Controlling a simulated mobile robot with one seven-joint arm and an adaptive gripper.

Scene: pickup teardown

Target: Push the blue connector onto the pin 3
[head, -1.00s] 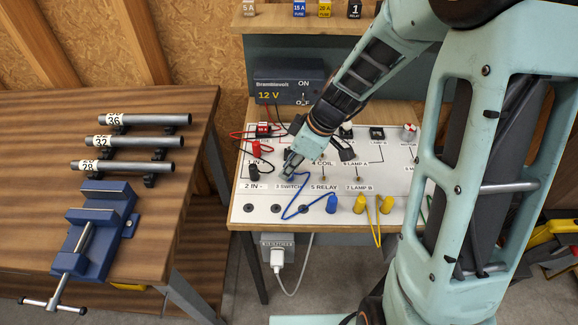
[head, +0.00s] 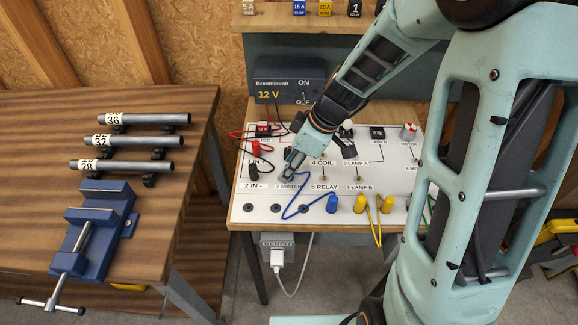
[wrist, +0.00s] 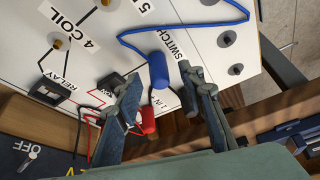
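The blue connector (wrist: 158,72) is upright on the white board, beside the SWITCH label (wrist: 172,40) of pin 3. It covers the pin, so I cannot tell how far down it sits. My gripper (wrist: 158,76) has its fingers apart on either side of the connector, with a narrow gap showing on each side. In the head view my gripper (head: 289,172) is low over the 3 SWITCH spot and mostly hides the connector. A blue wire (head: 296,207) runs from there to another blue plug (head: 331,203) at the board's front.
A red connector (head: 255,146) and a black connector (head: 253,172) stand left of my gripper. Yellow plugs (head: 360,203) stand at the front right. The power supply (head: 285,88) is behind. A bench with a blue vise (head: 97,228) is at the left.

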